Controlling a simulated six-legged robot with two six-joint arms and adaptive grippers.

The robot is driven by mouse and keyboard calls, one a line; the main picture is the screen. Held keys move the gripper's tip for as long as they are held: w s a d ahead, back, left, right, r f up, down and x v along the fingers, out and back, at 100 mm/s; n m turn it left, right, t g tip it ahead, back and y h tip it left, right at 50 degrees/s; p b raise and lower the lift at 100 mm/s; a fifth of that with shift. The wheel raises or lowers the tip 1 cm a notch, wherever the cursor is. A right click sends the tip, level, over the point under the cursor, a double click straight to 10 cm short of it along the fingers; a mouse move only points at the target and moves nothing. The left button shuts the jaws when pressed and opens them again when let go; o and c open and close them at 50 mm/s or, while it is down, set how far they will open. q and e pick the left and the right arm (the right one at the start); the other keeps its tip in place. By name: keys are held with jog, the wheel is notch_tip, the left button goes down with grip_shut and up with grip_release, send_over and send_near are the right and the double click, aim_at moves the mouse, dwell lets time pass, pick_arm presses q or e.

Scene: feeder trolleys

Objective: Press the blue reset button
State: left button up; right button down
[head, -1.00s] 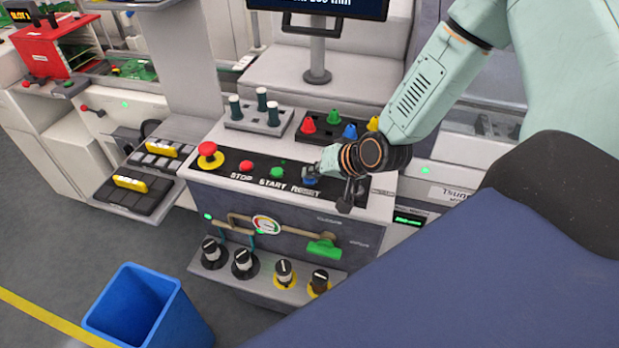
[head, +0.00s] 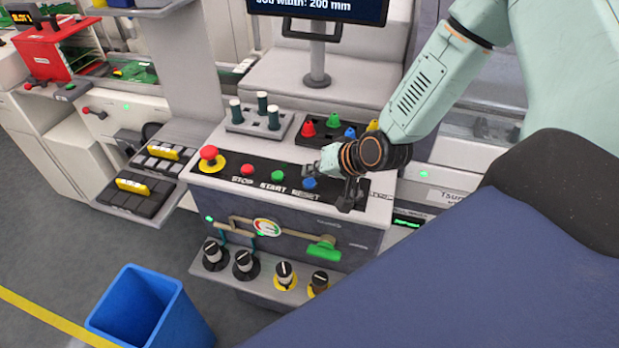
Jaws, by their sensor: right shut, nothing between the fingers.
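The blue reset button (head: 309,183) is a round cap on the black strip of the grey console (head: 375,208), above the RESET label. The green start button (head: 278,176) and red stop button (head: 247,169) are to its left. My right gripper (head: 347,204) has its dark fingers shut and empty, pointing down just right of the blue button. A gap shows between fingers and button in the picture; whether the fingertips touch the panel I cannot tell. My left gripper is not in view.
A red emergency mushroom button (head: 209,153) on a yellow base is at the strip's left end. Coloured knobs (head: 308,128) stand behind the strip. Black and yellow dials (head: 284,274) are on the lower shelf. A blue bin (head: 140,300) is on the floor at front left.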

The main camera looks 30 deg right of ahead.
aim_at(312, 185)
notch_tip(312, 185, up, 5)
jog(key=p, duration=0.4)
jog(key=shift+r+p, duration=0.1)
jog(key=shift+p, duration=0.3)
dwell(0.6)
jog(key=shift+s+a+f, duration=0.15)
jog(key=shift+f, duration=0.15)
jog(key=s+a+f+n+g, duration=0.1)
jog(key=s+a+f+g, duration=0.2)
jog(key=s, duration=0.4)
jog(key=s+a+f+n+g, duration=0.1)
jog(key=s+a+f, duration=0.3)
jog(key=s+f, duration=0.15)
jog(key=s+f+n+g+h, duration=0.1)
jog(key=s+f+n+g, duration=0.15)
jog(key=s, duration=0.65)
jog(key=s+f+n+g+h, duration=0.1)
jog(key=s+g+h, duration=0.15)
jog(key=s, duration=0.75)
notch_tip(312, 185, down, 21)
jog(key=a+b, duration=0.1)
jog(key=b, duration=2)
jog(key=shift+w+y+b, duration=0.3)
jog(key=shift+w+y, duration=0.15)
